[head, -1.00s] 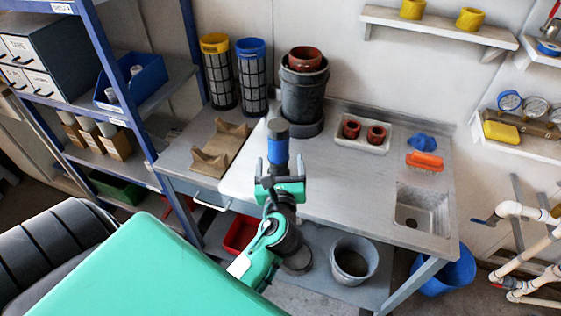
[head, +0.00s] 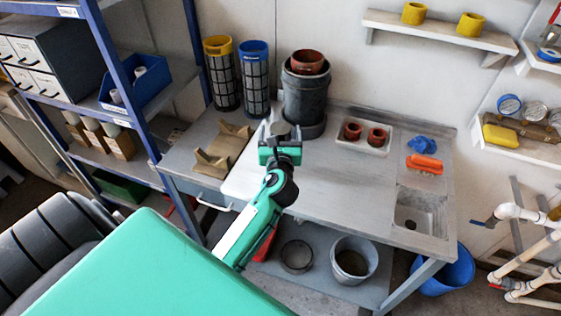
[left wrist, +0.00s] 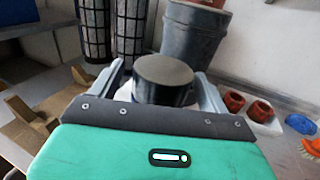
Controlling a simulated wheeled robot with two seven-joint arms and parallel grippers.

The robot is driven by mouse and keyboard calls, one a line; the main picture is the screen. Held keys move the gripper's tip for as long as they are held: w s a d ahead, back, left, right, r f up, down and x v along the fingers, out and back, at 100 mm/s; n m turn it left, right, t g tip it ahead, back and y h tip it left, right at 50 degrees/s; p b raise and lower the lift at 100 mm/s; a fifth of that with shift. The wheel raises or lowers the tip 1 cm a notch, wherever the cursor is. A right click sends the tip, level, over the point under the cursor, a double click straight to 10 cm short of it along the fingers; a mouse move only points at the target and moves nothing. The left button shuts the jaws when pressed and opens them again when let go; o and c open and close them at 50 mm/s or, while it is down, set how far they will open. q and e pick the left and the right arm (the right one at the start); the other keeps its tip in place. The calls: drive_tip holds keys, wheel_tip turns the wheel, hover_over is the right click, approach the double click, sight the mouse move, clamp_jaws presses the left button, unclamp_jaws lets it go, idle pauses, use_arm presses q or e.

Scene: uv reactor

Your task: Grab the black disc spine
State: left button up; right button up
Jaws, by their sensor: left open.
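A short upright piece with a round black top (head: 281,128) stands at the back of the worktable, in front of the dark grey pot. Its black top also shows large in the left wrist view (left wrist: 163,80), between the two fingers. My left gripper (head: 280,146) is open, with its fingers pointing toward the piece and one on each side of it. I cannot tell whether the fingers touch it. Its lower body is mostly hidden by my gripper. My right gripper is not in view.
The dark grey pot (head: 304,92) stands close behind. Yellow-topped (head: 221,75) and blue-topped (head: 254,80) mesh cylinders stand back left. A brown cradle (head: 222,150) lies left. A white tray (head: 362,144) with red cups is right. The table's middle right is clear.

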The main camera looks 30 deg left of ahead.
use_arm(q)
drive_tip(key=shift+x, duration=1)
drive_tip(key=shift+d, duration=0.1)
drive_tip(key=shift+c, duration=0.5)
drive_tip(key=c, duration=1.5)
drive_tip(key=shift+c, duration=0.6)
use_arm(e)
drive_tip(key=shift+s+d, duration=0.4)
use_arm(q)
drive_tip(key=shift+r, duration=0.15)
